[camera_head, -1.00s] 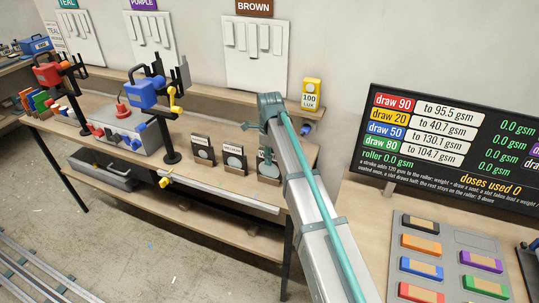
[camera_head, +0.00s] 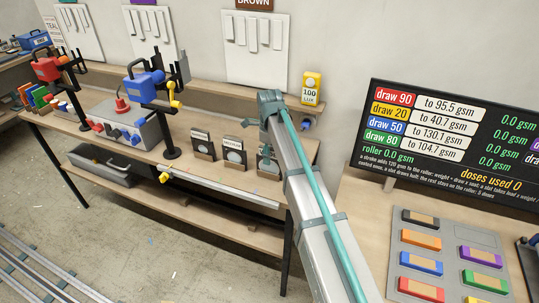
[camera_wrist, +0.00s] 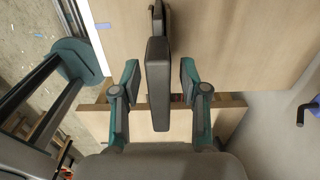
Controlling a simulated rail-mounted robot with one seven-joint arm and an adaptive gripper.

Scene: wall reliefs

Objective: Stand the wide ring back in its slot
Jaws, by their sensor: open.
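Three small wooden stands with dark cards and pale round pieces stand along the bench's front: the left stand (camera_head: 204,155), the middle stand (camera_head: 235,167) and the right stand (camera_head: 268,174). Their card lettering is too small to read surely. My gripper (camera_head: 262,152) is at the right stand and partly hides it. In the wrist view my gripper (camera_wrist: 158,95) is open, with one pad on each side of a dark grey slab (camera_wrist: 158,85) seen edge-on. Gaps show between slab and pads. I cannot tell whether this slab is the wide ring.
A blue-topped clamp stand (camera_head: 148,90) and a grey box with knobs (camera_head: 125,130) stand left on the bench. A yellow lux meter (camera_head: 311,88) stands on the back ledge. A display board (camera_head: 450,145) and a tray of coloured blocks (camera_head: 440,250) are at right.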

